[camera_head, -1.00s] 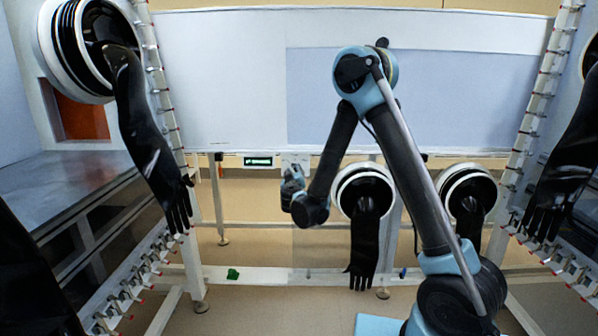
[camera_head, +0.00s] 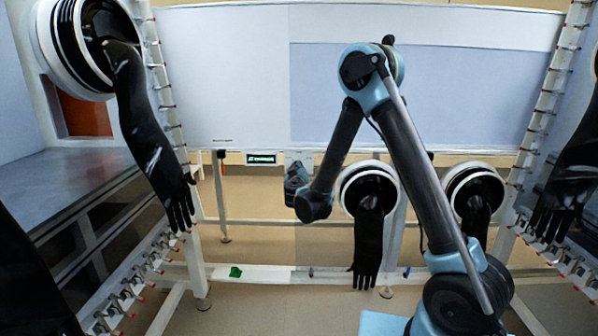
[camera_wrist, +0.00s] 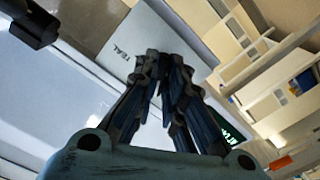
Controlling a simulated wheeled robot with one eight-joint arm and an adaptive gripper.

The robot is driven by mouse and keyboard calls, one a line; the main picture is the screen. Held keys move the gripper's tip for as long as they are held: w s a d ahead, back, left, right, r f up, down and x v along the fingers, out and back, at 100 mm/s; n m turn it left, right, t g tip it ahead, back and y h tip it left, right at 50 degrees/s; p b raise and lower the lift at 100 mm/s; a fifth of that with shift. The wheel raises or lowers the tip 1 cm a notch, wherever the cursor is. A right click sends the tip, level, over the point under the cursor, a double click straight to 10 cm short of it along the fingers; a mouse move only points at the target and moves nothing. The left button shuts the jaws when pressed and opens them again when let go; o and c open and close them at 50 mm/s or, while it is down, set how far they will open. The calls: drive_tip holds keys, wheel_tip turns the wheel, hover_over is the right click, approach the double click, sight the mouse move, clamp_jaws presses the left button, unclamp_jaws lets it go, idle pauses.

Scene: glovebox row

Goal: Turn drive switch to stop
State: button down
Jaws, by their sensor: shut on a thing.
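My gripper (camera_head: 295,170) is at a pale panel (camera_head: 304,158) under the long glovebox wall, just right of a small display with green lit text (camera_head: 262,159). In the wrist view my gripper (camera_wrist: 168,62) has its fingers closed together against this grey panel (camera_wrist: 200,42), beside a small dark printed label (camera_wrist: 128,53). The fingers are shut on a small part there, which I take as the drive switch. They hide it, so its setting cannot be read.
Black glovebox gloves hang at the left (camera_head: 150,140), at the middle (camera_head: 368,240) and at the right (camera_head: 570,150). White frame legs (camera_head: 190,240) and a low crossbar (camera_head: 330,276) stand below. A small green item (camera_head: 235,272) is on the crossbar.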

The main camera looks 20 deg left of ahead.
drive_tip(key=shift+m, duration=2.8)
drive_tip(key=c, duration=1.7)
unclamp_jaws()
drive_tip(key=v, duration=1.2)
drive_tip(key=shift+f, duration=0.1)
